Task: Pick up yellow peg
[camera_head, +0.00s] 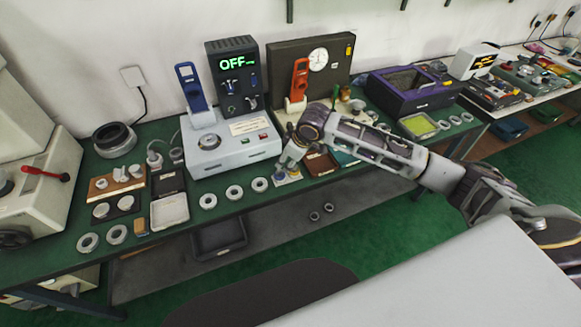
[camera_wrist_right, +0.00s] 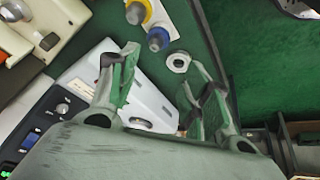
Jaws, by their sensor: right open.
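The yellow peg (camera_wrist_right: 136,12) shows at the top of the right wrist view as a grey stub in a yellow collar on a small white plate. A grey stub in a blue collar, a blue peg (camera_wrist_right: 157,39), is beside it on the same plate. In the head view, the small plate (camera_head: 287,178) is at the bench's front edge, partly hidden under my right gripper (camera_head: 286,163). My right gripper is open; its fingers also show in the right wrist view (camera_wrist_right: 158,68), with nothing held between them. My left gripper is in neither view.
A metal ring (camera_wrist_right: 179,61) lies near the right fingertip. The white control box (camera_head: 232,152) stands just left of the gripper, close to the arm. More rings (camera_head: 234,192) lie along the bench's front edge. A purple bin (camera_head: 408,90) stands to the right.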

